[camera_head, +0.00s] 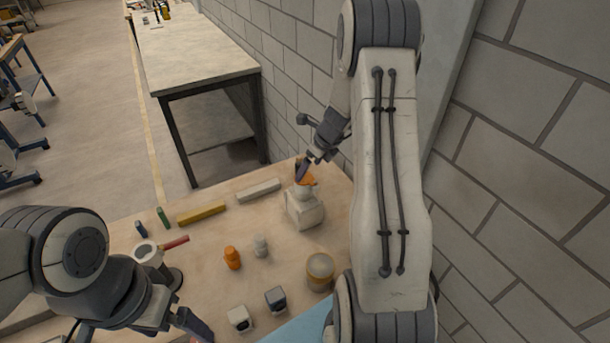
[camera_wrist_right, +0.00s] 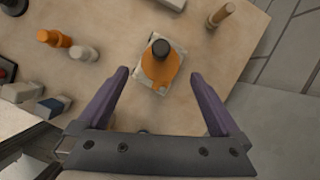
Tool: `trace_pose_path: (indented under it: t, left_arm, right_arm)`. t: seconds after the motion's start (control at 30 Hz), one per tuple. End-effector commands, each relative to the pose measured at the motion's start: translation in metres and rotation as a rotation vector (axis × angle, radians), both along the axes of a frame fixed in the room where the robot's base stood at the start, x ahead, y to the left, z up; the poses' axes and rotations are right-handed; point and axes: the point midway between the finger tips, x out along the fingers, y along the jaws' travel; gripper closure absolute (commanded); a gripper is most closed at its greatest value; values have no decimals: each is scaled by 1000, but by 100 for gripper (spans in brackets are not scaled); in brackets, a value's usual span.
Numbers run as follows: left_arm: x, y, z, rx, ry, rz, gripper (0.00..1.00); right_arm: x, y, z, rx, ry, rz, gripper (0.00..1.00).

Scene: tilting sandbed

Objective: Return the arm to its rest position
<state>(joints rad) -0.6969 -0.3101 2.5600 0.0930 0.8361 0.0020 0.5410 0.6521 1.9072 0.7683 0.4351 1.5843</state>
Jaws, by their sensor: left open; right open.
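My right gripper (camera_head: 308,166) is at the far right of the workbench, just above an orange bottle (camera_head: 307,181) that stands on a white block (camera_head: 304,211). In the right wrist view, the purple fingers of this gripper (camera_wrist_right: 158,82) are spread wide. The orange bottle with its black cap (camera_wrist_right: 160,65) shows ahead of the gap between the fingertips, and I see no contact. My left gripper (camera_head: 150,325) is low at the bottom left of the head view, partly cut off by the picture's edge.
The workbench (camera_head: 205,255) also holds a small orange bottle (camera_head: 232,258), a white bottle (camera_head: 261,246), a jar (camera_head: 320,271), two small boxes, a yellow bar (camera_head: 201,214) and a grey bar (camera_head: 258,190). A brick wall (camera_head: 520,200) stands close on the right.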

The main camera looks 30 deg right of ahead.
Motion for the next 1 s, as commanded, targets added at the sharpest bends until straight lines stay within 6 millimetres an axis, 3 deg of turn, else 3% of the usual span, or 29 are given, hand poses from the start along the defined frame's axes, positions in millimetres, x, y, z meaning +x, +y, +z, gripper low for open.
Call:
trace_pose_path:
  t: [0.2, 0.57, 0.77, 1.0]
  left_arm:
    - [0, 0, 0, 0, 0, 0, 6]
    - [0, 0, 0, 0, 0, 0, 6]
    - [0, 0, 0, 0, 0, 0, 6]
    - [0, 0, -2, 0, 0, 0, 6]
  right_arm:
    - [-6, -2, 15, 0, 0, 1, 0]
    - [-6, -2, 14, 0, 1, 1, 0]
    - [1, 1, -5, 3, 4, 1, 0]
    - [18, 7, -48, 2, 4, 2, 0]
